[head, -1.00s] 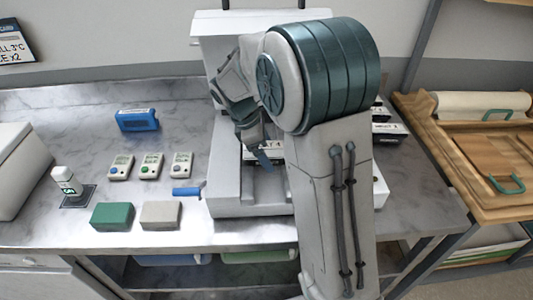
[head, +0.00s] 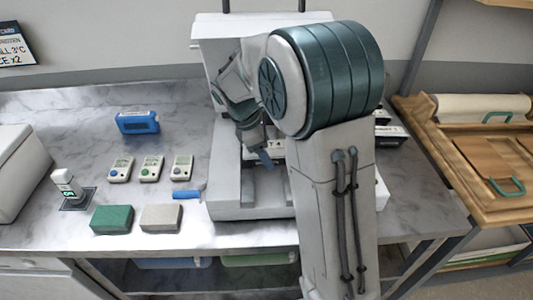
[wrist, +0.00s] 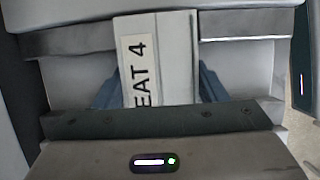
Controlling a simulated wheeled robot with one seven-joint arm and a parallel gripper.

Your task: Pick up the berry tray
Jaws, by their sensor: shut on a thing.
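My gripper (wrist: 160,90) has its two blue-grey fingers on either side of a pale block (wrist: 178,60) and is shut on it. The block carries a white label partly reading "EAT 4". In the head view my gripper (head: 264,155) is low inside the pale machine (head: 228,195), beside the same label (head: 276,148). My arm hides much of the machine and the gripper. No berries show, and I cannot tell whether the pale block is the berry tray.
Left of the machine are a blue-handled tool (head: 187,194), a green block (head: 112,218), a beige block (head: 160,216), several small meters (head: 151,168) and a blue device (head: 137,122). The machine's walls stand close around my gripper. Wooden boards (head: 490,165) lie on the right rack.

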